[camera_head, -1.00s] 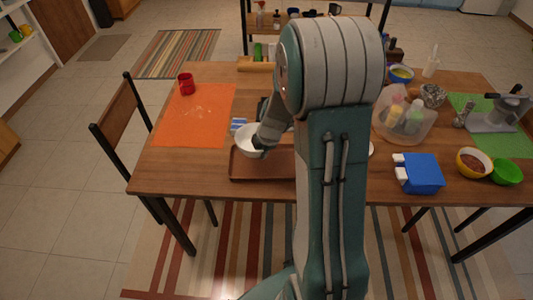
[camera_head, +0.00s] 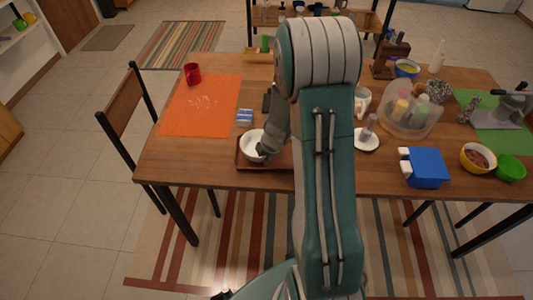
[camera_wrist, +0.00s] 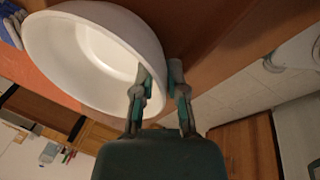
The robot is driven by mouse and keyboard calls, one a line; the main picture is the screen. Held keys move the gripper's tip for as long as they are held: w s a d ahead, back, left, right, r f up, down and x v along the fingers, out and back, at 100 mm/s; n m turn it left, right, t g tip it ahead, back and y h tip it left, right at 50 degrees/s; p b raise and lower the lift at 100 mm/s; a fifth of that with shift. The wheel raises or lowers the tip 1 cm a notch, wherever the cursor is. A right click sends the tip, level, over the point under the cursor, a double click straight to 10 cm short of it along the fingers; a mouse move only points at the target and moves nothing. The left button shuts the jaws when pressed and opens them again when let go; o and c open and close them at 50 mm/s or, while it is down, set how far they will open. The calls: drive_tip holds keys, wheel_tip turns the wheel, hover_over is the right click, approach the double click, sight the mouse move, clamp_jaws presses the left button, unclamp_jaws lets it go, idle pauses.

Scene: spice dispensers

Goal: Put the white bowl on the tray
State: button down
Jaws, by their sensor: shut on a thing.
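The white bowl (camera_head: 251,143) is at the left part of the brown tray (camera_head: 270,165), over its surface. My gripper (camera_head: 265,152) is at the bowl's right side in the head view. In the wrist view my gripper (camera_wrist: 160,80) is shut on the rim of the white bowl (camera_wrist: 90,55), one finger inside and one outside. The bowl looks upright in the head view. I cannot tell whether its base touches the tray. My arm hides the tray's right part.
An orange mat (camera_head: 200,105) with a red mug (camera_head: 192,73) lies at the left. A blue box (camera_head: 427,168), a white saucer (camera_head: 367,141) and a clear container (camera_head: 410,115) with bottles stand right of my arm. A chair (camera_head: 125,110) stands at the table's left end.

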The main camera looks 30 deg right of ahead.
drive_tip(key=shift+d+f, duration=0.25)
drive_tip(key=shift+d, duration=0.1)
drive_tip(key=shift+a+f, duration=0.25)
drive_tip(key=shift+f, duration=0.05)
drive_tip(key=c, duration=0.6)
unclamp_jaws()
drive_tip(key=shift+d, duration=0.15)
drive_tip(key=v, duration=1.1)
drive_tip(key=shift+r, duration=0.4)
drive_tip(key=shift+s, duration=0.15)
